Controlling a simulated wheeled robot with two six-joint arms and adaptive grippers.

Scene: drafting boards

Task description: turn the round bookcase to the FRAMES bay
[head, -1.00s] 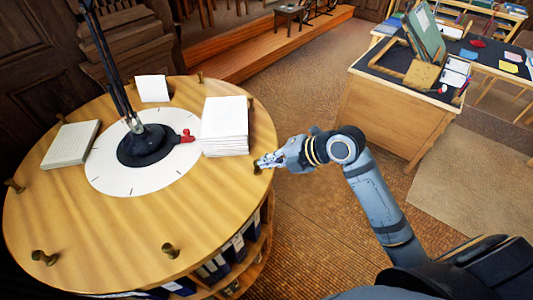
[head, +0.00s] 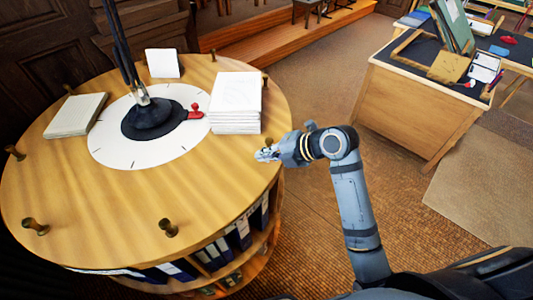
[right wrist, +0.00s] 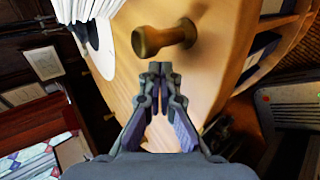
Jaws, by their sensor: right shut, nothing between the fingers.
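The round bookcase (head: 110,195) has a wooden top with several brass-brown pegs around its rim. A white dial (head: 112,150) with tick marks lies at its middle, with a red pointer (head: 194,113) on the black hub (head: 150,118). My right gripper (head: 265,154) is shut and empty at the right rim. In the right wrist view a peg (right wrist: 165,38) stands just beyond the shut fingertips (right wrist: 160,72); I cannot tell whether they touch. No FRAMES lettering is legible. My left gripper is out of view.
A paper stack (head: 236,103), a notepad (head: 75,115) and a white card (head: 162,63) sit on the top. Binders (head: 243,232) fill the shelves below. A wooden desk (head: 415,105) stands at the right, with open floor (head: 310,100) between it and the bookcase.

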